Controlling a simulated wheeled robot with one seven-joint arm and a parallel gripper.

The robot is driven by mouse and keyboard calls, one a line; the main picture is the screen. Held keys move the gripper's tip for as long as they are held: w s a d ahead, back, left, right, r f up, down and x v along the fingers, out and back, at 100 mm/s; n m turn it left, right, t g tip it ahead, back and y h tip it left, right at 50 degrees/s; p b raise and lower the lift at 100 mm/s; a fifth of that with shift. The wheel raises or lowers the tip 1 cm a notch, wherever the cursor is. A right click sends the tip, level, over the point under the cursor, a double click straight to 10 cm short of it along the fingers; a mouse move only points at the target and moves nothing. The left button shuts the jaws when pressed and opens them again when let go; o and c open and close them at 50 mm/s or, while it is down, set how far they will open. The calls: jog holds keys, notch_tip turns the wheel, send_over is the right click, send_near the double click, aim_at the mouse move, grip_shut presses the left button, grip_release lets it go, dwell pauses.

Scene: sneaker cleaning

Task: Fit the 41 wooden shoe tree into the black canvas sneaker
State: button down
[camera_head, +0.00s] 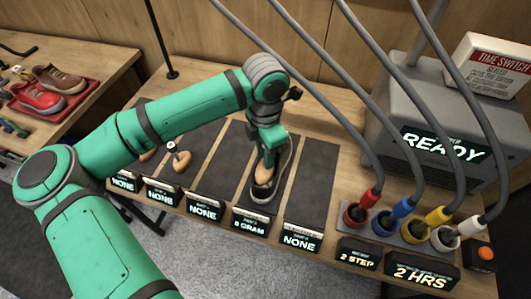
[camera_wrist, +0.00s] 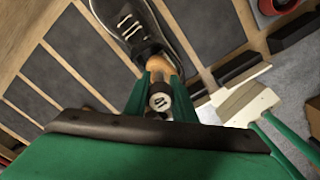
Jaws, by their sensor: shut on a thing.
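The black canvas sneaker (camera_head: 285,163) stands on a dark mat behind the label reading 8 GRAM. In the wrist view the laced sneaker (camera_wrist: 134,22) is at the top. The wooden shoe tree (camera_head: 263,174) shows as tan wood at the sneaker's opening. In the wrist view the shoe tree's wood (camera_wrist: 158,64) is at the opening, with its dark knob and pale marked end (camera_wrist: 159,101) towards the camera. My gripper (camera_wrist: 159,84) is shut on the knob. In the head view my gripper (camera_head: 269,138) is over the sneaker. How deep the tree sits is hidden.
Other shoe trees (camera_head: 181,158) lie on mats to the left. Empty mat (camera_head: 308,190) is to the right. Red, blue, yellow and white hose ends (camera_head: 405,220) and a grey machine (camera_head: 430,130) stand at the right. A red tray (camera_head: 65,107) holds shoes on the left table.

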jog(key=shift+f, duration=2.25)
jog(key=c, duration=1.4)
grip_release()
jog(key=shift+w, duration=0.1)
jog(key=shift+r, duration=0.35)
notch_tip(320, 180, up, 10)
jog(key=shift+r, duration=0.1)
